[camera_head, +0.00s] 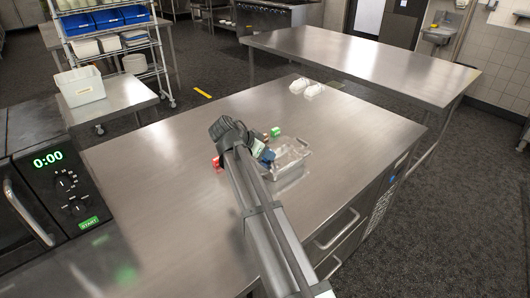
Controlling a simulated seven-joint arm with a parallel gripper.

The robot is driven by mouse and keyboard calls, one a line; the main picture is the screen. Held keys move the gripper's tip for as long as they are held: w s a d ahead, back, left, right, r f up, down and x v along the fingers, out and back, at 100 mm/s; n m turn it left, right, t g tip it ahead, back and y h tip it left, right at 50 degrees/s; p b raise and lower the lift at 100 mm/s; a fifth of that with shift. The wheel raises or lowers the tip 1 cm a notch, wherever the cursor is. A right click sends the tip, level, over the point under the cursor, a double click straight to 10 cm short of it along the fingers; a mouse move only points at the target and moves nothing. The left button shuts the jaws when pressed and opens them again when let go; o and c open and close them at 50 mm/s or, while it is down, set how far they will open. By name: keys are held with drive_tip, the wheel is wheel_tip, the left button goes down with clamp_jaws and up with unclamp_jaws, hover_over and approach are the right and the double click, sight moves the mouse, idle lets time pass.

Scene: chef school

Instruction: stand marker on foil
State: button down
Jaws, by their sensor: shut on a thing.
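My arm reaches from the bottom edge over the steel table (163,190). Its dark end, with my gripper (229,133), is above the table's middle. The fingertips are hidden behind my own arm. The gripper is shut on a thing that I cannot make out. I cannot clearly pick out the marker. A small red object (216,163) shows just left of the arm, partly hidden. No foil can be told for sure.
A clear open container (292,167) stands right of my arm, with a blue object (266,157) at its left side. A small green block (275,132) lies behind it. Two white items (306,88) lie at the far edge. A microwave (52,190) stands left.

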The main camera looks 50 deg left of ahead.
drive_tip(key=shift+f, duration=0.1)
drive_tip(key=c, duration=0.8)
unclamp_jaws()
drive_tip(key=v, duration=1.2)
